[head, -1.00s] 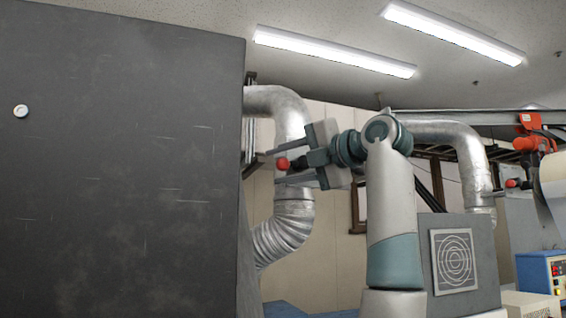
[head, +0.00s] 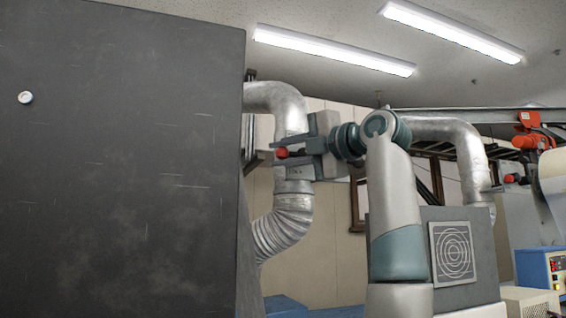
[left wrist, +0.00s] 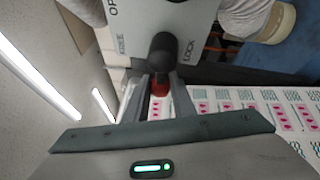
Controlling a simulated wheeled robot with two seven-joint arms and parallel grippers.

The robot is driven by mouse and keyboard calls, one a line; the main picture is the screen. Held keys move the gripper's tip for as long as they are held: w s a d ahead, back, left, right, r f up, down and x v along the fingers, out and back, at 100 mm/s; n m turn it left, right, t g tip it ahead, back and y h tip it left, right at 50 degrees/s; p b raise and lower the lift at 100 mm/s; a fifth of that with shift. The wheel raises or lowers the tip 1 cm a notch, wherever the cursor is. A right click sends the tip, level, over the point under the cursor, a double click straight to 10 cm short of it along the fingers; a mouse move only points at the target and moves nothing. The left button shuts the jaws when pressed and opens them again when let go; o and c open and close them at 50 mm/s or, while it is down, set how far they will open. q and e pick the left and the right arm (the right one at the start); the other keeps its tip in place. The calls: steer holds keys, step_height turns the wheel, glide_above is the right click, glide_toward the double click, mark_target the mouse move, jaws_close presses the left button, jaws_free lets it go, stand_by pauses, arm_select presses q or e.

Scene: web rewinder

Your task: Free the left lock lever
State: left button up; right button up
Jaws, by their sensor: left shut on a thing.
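The left lock lever is a black lever with a red ball knob (head: 282,153). In the head view the knob sits between the fingers of my left gripper (head: 264,157). In the left wrist view the black lever (left wrist: 162,52) sticks out from a grey plate (left wrist: 130,30) marked FREE on the left and LOCK on the right. Its red knob (left wrist: 158,89) shows between the two fingers of my left gripper (left wrist: 159,80). The left gripper is shut on the lever; the fingers partly hide the knob's sides. My right gripper is not in view.
A large dark panel (head: 110,160) fills the left of the head view, close to the fingertips. Silver ducts (head: 285,225) stand behind the gripper. Another red knob (head: 510,178) shows at the right. Printed web (left wrist: 285,112) lies below the lever in the wrist view.

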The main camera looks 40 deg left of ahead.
arm_select(q)
steer(key=m+b, duration=0.2)
steer(key=r+m+y+b, duration=0.1)
steer(key=shift+m+t+y+b, duration=0.3)
steer(key=shift+m+b, duration=0.1)
steer(key=shift+w+d+r+m+t+y+b, duration=0.2)
steer(key=shift+r+m+t+y+b, duration=0.15)
steer(key=shift+r+m+b, duration=0.4)
steer(key=shift+f, duration=0.1)
steer(key=o, duration=1.1)
steer(key=shift+a, duration=0.1)
steer(key=shift+c, duration=0.2)
steer(key=shift+f, duration=0.1)
